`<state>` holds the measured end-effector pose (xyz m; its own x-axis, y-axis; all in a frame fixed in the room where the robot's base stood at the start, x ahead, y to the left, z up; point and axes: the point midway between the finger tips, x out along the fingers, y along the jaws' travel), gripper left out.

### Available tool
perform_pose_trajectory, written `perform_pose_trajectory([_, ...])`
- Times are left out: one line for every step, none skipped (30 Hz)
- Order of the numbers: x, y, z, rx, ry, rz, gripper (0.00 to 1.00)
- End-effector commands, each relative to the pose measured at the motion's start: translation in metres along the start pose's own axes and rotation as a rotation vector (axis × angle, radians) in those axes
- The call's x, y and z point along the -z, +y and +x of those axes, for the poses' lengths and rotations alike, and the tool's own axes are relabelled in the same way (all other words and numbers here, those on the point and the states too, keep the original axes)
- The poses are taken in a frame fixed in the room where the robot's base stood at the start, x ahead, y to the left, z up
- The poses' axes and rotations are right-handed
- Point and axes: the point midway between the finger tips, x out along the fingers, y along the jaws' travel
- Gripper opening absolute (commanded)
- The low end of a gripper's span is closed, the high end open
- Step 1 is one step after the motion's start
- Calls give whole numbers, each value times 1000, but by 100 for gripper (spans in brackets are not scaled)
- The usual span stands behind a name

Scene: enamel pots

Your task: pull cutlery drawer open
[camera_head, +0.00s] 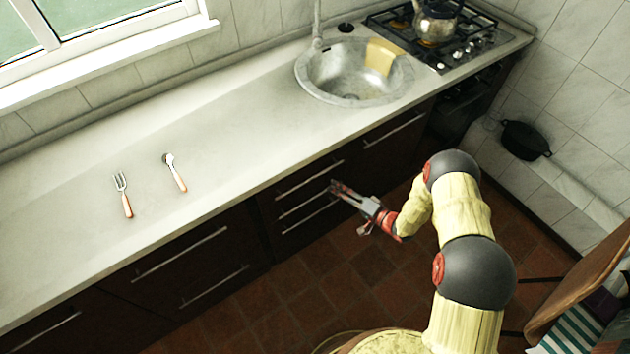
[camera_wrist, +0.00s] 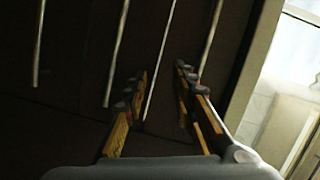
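A dark drawer stack under the counter has several long metal handles. The top handle (camera_head: 308,180), a second handle (camera_head: 301,205) and a lower handle (camera_head: 309,218) show in the head view. Nothing marks which drawer holds cutlery. My gripper (camera_head: 336,187) is at the right end of this stack, its fingers pointing at the fronts. In the wrist view my gripper (camera_wrist: 162,80) is open, and one handle bar (camera_wrist: 160,62) runs between its spread fingers, with the top handle (camera_wrist: 211,38) to the right. I cannot tell whether the fingertips reach around the bar. The drawers look closed.
A fork (camera_head: 123,195) and a spoon (camera_head: 174,172) lie on the pale counter (camera_head: 230,120). A sink (camera_head: 350,90) and a stove with a kettle (camera_head: 436,22) are farther right. A wooden chair (camera_head: 580,280) stands at lower right. Tiled floor before the drawers is clear.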

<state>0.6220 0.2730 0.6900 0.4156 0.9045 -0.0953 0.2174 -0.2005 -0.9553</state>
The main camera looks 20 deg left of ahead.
Motion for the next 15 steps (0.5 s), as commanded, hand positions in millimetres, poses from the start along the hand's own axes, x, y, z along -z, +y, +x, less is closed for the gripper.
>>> perform_pose_trajectory([-6, -11, 0, 75, -13, 46, 27])
perform_pose_trajectory([-10, -18, -1, 115, -21, 77, 27])
perform_pose_trajectory([-15, -25, -3, 163, -34, 114, 27])
perform_pose_trajectory([-18, -30, -5, 194, -42, 137, 27])
perform_pose_trajectory([-21, -34, -6, 220, -50, 158, 27])
perform_pose_trajectory([-24, -38, -8, 248, -58, 179, 27])
perform_pose_trajectory([-25, -41, -9, 263, -63, 192, 27])
perform_pose_trajectory([-26, -43, -10, 276, -68, 201, 27])
perform_pose_trajectory([-27, -46, -9, 287, -73, 210, 27])
perform_pose_trajectory([-28, -47, -8, 293, -75, 214, 27])
perform_pose_trajectory([-28, -48, -6, 297, -76, 216, 27])
perform_pose_trajectory([-29, -50, -2, 298, -77, 216, 27])
perform_pose_trajectory([-29, -51, 2, 298, -77, 216, 27])
perform_pose_trajectory([-29, -52, 6, 298, -78, 215, 27])
perform_pose_trajectory([-30, -54, 12, 297, -78, 215, 27])
